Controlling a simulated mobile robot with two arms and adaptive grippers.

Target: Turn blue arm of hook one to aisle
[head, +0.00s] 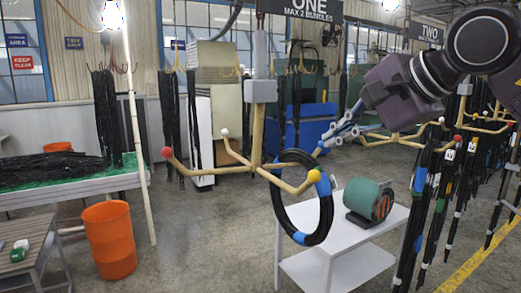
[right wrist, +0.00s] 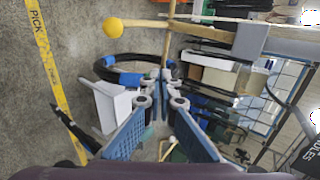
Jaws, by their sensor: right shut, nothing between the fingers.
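Hook one is a yellow multi-armed hook (head: 257,130) hanging from a grey block under the ONE sign. Its blue arm tip (head: 322,144) points right, at the fingertips of my right gripper (head: 338,136). A yellow-tipped arm (head: 290,184) points nearer to me; its yellow ball shows in the right wrist view (right wrist: 113,28). A black hose ring with blue tape (head: 278,205) hangs at these two arms; I cannot tell which bears it. My right gripper is shut and empty, beside the blue arm; contact is unclear. Its fingers also show in the wrist view (right wrist: 160,92). My left gripper is not in view.
Hook one's red ball (head: 167,152) points left and its white ball (head: 224,132) points back. Hook two's hose bundles (head: 440,190) hang at right. An orange bin (head: 109,240) stands left.

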